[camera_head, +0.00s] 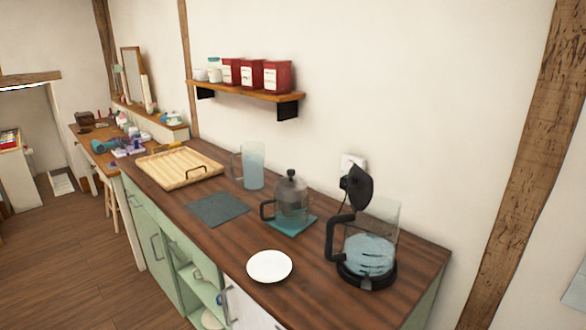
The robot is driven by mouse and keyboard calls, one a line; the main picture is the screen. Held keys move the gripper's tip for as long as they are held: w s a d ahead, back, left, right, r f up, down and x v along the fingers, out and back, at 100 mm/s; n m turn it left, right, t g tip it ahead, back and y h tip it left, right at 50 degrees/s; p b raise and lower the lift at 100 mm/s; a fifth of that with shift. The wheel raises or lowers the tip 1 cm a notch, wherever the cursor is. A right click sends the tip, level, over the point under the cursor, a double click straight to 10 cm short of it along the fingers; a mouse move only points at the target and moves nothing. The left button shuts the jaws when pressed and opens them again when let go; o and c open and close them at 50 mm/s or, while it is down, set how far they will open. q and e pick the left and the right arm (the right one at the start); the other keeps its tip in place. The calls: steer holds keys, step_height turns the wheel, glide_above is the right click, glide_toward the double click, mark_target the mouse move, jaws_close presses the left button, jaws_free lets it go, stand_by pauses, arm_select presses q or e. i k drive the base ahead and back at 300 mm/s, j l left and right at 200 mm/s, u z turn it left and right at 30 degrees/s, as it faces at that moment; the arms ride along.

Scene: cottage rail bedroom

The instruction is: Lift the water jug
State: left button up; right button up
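The water jug (253,167), a tall clear pitcher with pale blue contents, stands upright on the wooden counter (235,235) near the wall. Its handle is on its left side. It stands between a wooden tray and a glass press pot. Neither of my grippers is in the head view, so nothing is seen touching the jug.
The handled wooden tray (180,166) lies left of the jug, with a dark slate mat (217,209) in front. The press pot (291,199), a white plate (270,266) and an open-lidded glass kettle (369,254) stand to the right. A shelf (245,91) with red tins hangs above.

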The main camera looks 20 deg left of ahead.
mark_target(251, 154)
steer(key=j+z, duration=0.45)
steer(key=j, duration=0.25)
steer(key=j+z, duration=0.45)
steer(key=j, duration=0.25)
